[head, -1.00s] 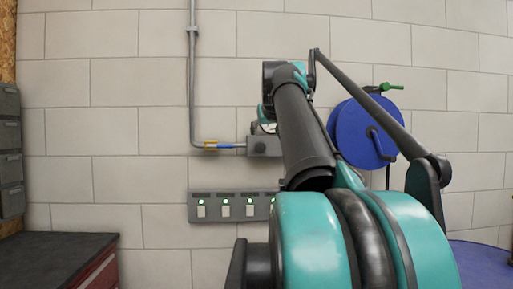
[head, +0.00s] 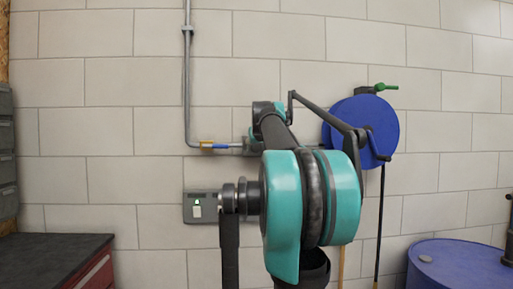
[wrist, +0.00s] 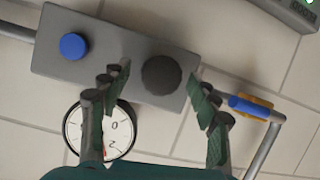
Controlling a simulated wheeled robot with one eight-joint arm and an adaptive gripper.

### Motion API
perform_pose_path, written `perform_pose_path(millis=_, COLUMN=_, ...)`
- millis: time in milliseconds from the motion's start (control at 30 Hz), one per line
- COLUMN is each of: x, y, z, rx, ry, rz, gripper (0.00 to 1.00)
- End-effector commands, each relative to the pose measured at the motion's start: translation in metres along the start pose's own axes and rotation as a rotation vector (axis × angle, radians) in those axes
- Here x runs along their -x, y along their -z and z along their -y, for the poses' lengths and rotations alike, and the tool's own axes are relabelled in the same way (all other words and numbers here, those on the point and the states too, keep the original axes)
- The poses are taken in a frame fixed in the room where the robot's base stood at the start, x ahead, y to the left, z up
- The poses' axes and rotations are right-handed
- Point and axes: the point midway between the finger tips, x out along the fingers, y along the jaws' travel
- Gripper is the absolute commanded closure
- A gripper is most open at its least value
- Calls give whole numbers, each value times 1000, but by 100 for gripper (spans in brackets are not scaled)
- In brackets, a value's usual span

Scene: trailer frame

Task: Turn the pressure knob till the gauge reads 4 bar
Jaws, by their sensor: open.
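In the wrist view, a dark round ribbed knob (wrist: 161,76) sits on a grey box (wrist: 118,45) on the wall. A blue round button (wrist: 73,46) is on the same box. The white gauge (wrist: 72,128) is beside the box, partly covered by my left finger; the numerals 0 and 2 show and a bit of red shows near the 2, but its exact reading cannot be told. My gripper (wrist: 158,80) is open, with one fingertip on each side of the knob and visible gaps to it. In the head view, my arm hides the knob and gauge.
A pipe (head: 187,85) with a blue and yellow fitting (head: 212,145) runs to the box. A switch panel (head: 196,212) is below, partly behind my arm. A blue hose reel (head: 362,122) hangs at right, a blue drum (head: 455,265) stands lower right, a dark-topped bench (head: 50,255) lower left.

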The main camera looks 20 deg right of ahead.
Motion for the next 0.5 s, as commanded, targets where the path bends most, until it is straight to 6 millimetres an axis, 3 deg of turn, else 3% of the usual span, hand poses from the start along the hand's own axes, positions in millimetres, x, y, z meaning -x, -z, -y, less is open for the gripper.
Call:
perform_pose_path(millis=333, x=-4, y=0, z=0, rx=0, ry=0, rz=0, gripper=39)
perform_pose_path(millis=500, x=-4, y=0, z=0, rx=0, ry=0, rz=0, gripper=59)
